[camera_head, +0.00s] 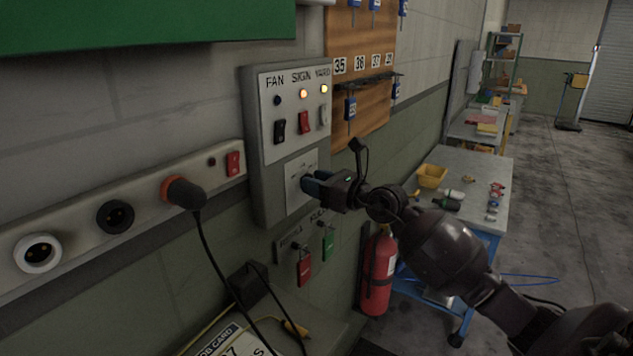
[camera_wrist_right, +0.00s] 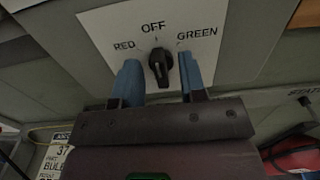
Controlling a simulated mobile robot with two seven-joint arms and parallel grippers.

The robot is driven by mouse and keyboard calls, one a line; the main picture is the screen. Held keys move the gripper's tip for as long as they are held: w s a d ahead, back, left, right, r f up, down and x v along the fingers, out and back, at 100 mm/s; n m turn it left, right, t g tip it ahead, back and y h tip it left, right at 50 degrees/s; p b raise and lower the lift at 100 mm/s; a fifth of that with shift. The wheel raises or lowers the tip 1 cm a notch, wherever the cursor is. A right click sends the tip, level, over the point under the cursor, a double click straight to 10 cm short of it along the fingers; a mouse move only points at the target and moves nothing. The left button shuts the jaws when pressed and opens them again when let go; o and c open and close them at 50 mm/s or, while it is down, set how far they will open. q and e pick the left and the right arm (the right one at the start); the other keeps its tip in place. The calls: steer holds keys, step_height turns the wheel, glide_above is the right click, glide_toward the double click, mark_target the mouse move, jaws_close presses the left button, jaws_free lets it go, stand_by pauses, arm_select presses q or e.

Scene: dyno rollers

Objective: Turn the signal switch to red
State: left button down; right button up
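The signal switch is a black rotary knob (camera_wrist_right: 161,66) on a pale plate (camera_wrist_right: 100,27) marked RED at left, OFF at top and GREEN at right. Its pointer faces up toward OFF. My right gripper (camera_wrist_right: 160,60) is open, with one blue finger on each side of the knob and a visible gap on both sides. In the head view, the right gripper (camera_head: 309,183) is at the plate (camera_head: 294,170) on the lower part of the grey control box (camera_head: 259,172), and it hides the knob. My left gripper is out of view.
Above the plate are FAN, SIGN and YARD rocker switches (camera_head: 304,122). A socket strip (camera_head: 143,198) with a plugged-in cable is at left. Red and green tags (camera_head: 305,268) hang below the box. A fire extinguisher (camera_head: 378,273) and a workbench (camera_head: 468,172) stand at right.

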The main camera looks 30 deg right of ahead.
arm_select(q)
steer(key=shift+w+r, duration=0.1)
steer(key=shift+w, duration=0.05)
arm_select(e)
jaws_close()
arm_select(q)
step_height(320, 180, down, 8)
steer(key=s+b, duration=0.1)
steer(key=b, duration=0.5)
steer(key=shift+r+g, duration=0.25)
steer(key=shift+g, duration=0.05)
arm_select(e)
steer(key=shift+s+a+f+n, duration=0.1)
steer(key=shift+a+n, duration=0.05)
steer(key=shift+n, duration=2.4)
steer(key=shift+a+f+n, duration=0.1)
steer(key=shift+n, duration=2.45)
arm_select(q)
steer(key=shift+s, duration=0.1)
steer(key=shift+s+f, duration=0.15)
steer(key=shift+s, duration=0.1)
arm_select(e)
steer(key=shift+r, duration=0.1)
